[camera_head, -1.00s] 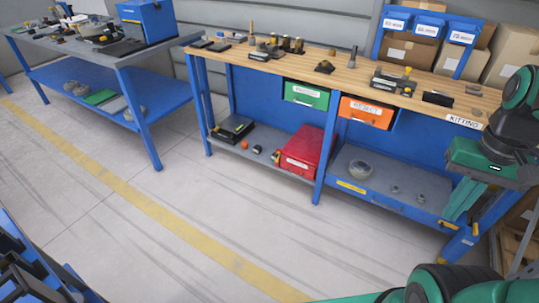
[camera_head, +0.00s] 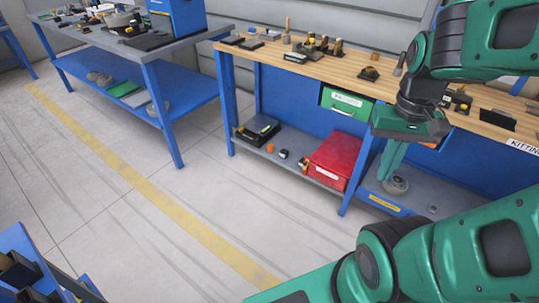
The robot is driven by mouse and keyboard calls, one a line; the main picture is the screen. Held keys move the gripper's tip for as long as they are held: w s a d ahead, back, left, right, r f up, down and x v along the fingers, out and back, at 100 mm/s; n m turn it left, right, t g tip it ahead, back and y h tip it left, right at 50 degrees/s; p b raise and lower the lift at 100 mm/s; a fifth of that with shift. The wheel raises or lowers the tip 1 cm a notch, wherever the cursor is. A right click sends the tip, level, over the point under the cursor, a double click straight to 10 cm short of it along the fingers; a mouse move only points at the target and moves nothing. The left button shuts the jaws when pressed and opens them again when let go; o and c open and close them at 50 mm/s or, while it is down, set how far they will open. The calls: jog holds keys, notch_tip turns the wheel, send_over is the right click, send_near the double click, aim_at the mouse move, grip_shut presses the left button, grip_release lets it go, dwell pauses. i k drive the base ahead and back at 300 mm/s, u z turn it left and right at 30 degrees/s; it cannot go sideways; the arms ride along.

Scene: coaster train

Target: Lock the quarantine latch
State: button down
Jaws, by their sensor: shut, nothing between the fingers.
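No label in view reads as quarantine, and I cannot clearly make out a latch. A red box (camera_head: 334,160) with a pale label too small to read sits on the lower shelf of the wooden-topped bench. A small yellowish part (camera_head: 303,163) shows at its left end; I cannot tell whether it is a latch. My gripper (camera_head: 386,176) points down in front of the bench, right of the red box in the picture. Its fingers are shut and empty. It hides part of the orange drawer and the lower shelf behind it.
A green drawer (camera_head: 346,103) hangs under the wooden benchtop (camera_head: 423,98), which carries several tools and fixtures. A black tray (camera_head: 257,130) and small loose parts lie left of the red box. A grey table (camera_head: 180,48) stands at left. The floor (camera_head: 150,235) in front is clear.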

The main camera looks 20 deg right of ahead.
aim_at(305, 164)
jog(key=z, duration=0.2)
jog(key=i, duration=1.1)
jog(key=z, duration=0.5)
